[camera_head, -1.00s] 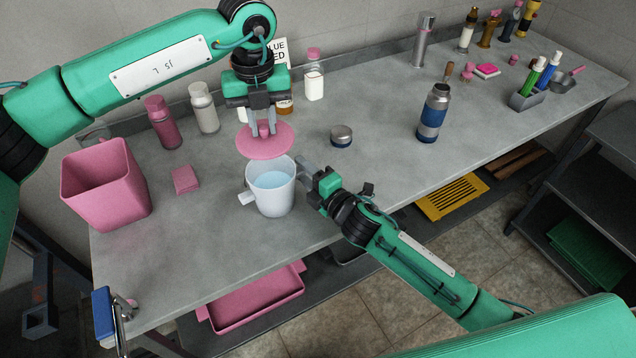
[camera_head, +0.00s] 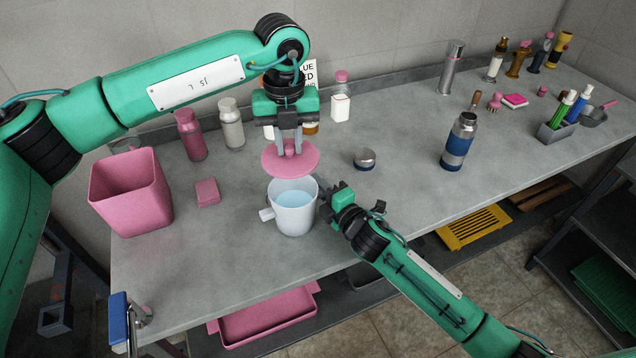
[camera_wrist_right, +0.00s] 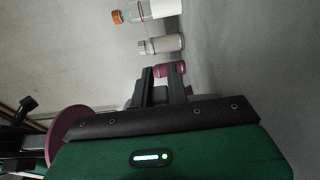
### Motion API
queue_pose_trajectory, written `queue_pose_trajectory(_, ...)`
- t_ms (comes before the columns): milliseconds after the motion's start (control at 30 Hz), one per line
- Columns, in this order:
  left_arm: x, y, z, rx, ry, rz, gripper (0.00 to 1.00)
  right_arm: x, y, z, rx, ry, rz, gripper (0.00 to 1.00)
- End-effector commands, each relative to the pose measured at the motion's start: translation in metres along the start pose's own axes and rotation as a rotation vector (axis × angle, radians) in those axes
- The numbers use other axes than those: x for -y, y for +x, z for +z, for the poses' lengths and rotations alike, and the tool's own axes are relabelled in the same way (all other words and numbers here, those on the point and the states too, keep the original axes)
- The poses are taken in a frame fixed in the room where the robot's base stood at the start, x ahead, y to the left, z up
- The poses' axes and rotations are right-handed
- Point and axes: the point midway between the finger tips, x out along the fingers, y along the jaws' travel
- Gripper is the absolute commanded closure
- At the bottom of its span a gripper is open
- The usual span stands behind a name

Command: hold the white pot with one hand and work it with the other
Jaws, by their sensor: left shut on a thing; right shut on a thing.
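The white pot (camera_head: 294,218) stands on the grey bench in the head view, open at the top with pale blue liquid inside. A handle sticks out at its left. My right gripper (camera_head: 325,205) is at the pot's right side, shut on it; the exact grip is hard to see. My left gripper (camera_head: 289,150) is shut on the knob of a round pink lid (camera_head: 303,164), held level above the pot's far rim, apart from it. In the right wrist view the lid (camera_wrist_right: 69,131) shows at the lower left, and the pot is not clearly seen.
A pink bin (camera_head: 132,197) and a pink block (camera_head: 207,192) are left of the pot. Pink (camera_head: 191,137) and white (camera_head: 231,127) bottles stand behind. A small round tin (camera_head: 364,159) and a blue-banded flask (camera_head: 458,145) stand to the right. The bench in front is clear.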

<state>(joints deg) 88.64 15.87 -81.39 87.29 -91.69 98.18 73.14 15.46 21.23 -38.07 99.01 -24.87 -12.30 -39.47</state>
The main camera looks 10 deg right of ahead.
Motion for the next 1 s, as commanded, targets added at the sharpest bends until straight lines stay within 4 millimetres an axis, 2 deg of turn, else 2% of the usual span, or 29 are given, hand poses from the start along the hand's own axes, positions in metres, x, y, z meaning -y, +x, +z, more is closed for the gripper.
queue_pose_trajectory(500,0.000,0.019,0.000,-0.001,0.394,0.000,1.00,0.002,-0.001,0.000,0.000,0.000,-0.003,1.00)
queue_pose_trajectory(767,0.000,0.027,0.000,0.000,0.424,0.001,1.00,0.002,-0.001,0.000,0.000,0.000,-0.003,1.00)
queue_pose_trajectory(1000,0.000,0.046,0.000,-0.003,0.422,0.000,1.00,0.002,-0.001,-0.001,0.000,0.000,-0.004,1.00)
